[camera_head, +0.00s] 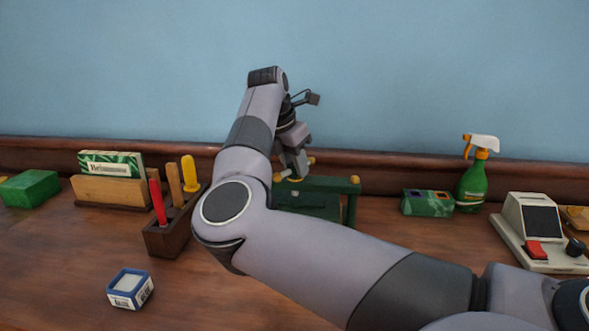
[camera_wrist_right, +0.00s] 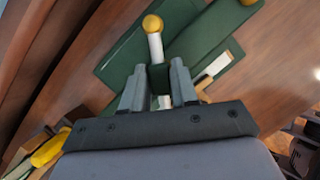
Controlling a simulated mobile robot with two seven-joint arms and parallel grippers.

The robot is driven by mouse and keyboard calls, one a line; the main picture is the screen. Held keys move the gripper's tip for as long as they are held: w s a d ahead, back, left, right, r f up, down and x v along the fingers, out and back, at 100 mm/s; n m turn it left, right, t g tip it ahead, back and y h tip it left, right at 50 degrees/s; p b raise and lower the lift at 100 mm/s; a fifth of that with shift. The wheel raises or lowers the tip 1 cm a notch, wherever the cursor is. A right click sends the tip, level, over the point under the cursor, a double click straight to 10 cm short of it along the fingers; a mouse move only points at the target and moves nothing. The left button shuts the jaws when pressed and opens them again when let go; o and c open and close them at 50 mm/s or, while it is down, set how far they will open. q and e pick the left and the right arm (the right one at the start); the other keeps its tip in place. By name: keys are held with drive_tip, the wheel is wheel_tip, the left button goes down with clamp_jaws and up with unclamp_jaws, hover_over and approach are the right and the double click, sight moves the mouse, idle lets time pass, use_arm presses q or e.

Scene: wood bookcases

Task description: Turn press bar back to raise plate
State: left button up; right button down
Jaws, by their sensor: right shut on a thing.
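The green press (camera_head: 345,197) stands on the wooden desk near the back, partly hidden behind my right arm. My right gripper (camera_head: 291,172) reaches down over it from above. The press bar is a pale rod with yellow ball ends; one ball (camera_head: 311,160) shows beside the gripper. In the right wrist view the bar (camera_wrist_right: 155,46) runs up from between the fingers of my right gripper (camera_wrist_right: 157,72), which are shut on it around a dark green hub. The press plate is mostly hidden, so its height cannot be told. My left gripper is not in view.
A dark holder (camera_head: 168,238) with red, wooden and yellow handled tools stands left of the press. A blue-and-white box (camera_head: 130,289) lies in front. A green spray bottle (camera_head: 473,185), a green box (camera_head: 428,203) and a white device (camera_head: 535,230) stand right.

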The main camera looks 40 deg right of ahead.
drive_tip(key=shift+f+n+t+b, duration=0.15)
drive_tip(key=shift+n+t+b, duration=0.3)
drive_tip(key=shift+n, duration=0.55)
drive_tip(key=shift+n+t+b, duration=0.25)
drive_tip(key=shift+n+b, duration=0.35)
drive_tip(key=shift+n, duration=0.3)
drive_tip(key=n+t+y+b, duration=0.1)
drive_tip(key=n, duration=0.1)
drive_tip(key=n+b, duration=0.2)
drive_tip(key=n, duration=0.1)
drive_tip(key=shift+t+y, duration=0.4)
drive_tip(key=n+y+b, duration=0.1)
drive_tip(key=n+b, duration=0.1)
drive_tip(key=n, duration=0.2)
drive_tip(key=shift+s+d+n+t+b, duration=0.1)
drive_tip(key=shift+n+t+b, duration=0.2)
drive_tip(key=shift+n+t, duration=0.1)
drive_tip(key=shift+r+n+y+b, duration=0.2)
drive_tip(key=shift+n+y+b, duration=0.5)
drive_tip(key=shift+n, duration=0.8)
drive_tip(key=c, duration=1)
unclamp_jaws()
drive_tip(key=shift+o, duration=0.2)
